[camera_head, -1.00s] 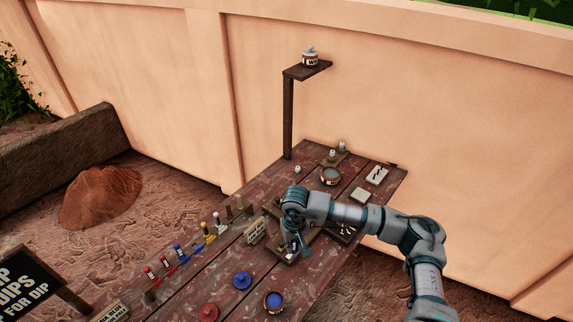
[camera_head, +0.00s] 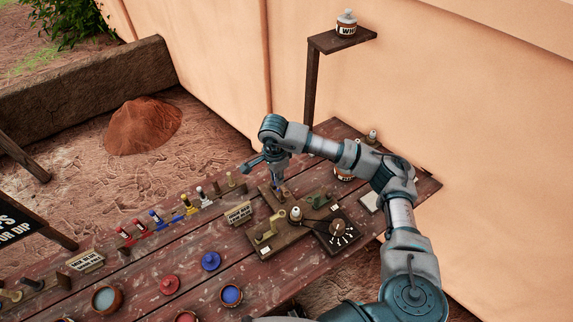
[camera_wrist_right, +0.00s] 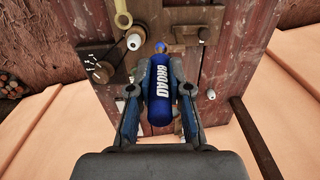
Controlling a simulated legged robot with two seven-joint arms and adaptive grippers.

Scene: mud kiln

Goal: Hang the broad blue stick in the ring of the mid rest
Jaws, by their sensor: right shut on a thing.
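The broad blue stick (camera_wrist_right: 160,95) shows in the right wrist view, a thick blue cylinder with white "BROAD" lettering. My right gripper (camera_wrist_right: 160,85) is shut on it, with one finger on each side. In the head view the right gripper (camera_head: 278,184) points down over the far part of the table, mostly hiding the stick. A brass ring piece (camera_head: 265,236) stands on a wooden block in front of it; a brass ring also shows in the wrist view (camera_wrist_right: 123,19). I cannot tell which piece is the mid rest. The left gripper is out of view.
A dark dial board (camera_head: 345,241) and a white-topped knob (camera_head: 295,214) stand near the ring piece. Several coloured sticks (camera_head: 157,219) line the left edge. Blue (camera_head: 231,296) and pale (camera_head: 105,299) paint pots stand in front. A shelf post (camera_head: 312,90) rises behind.

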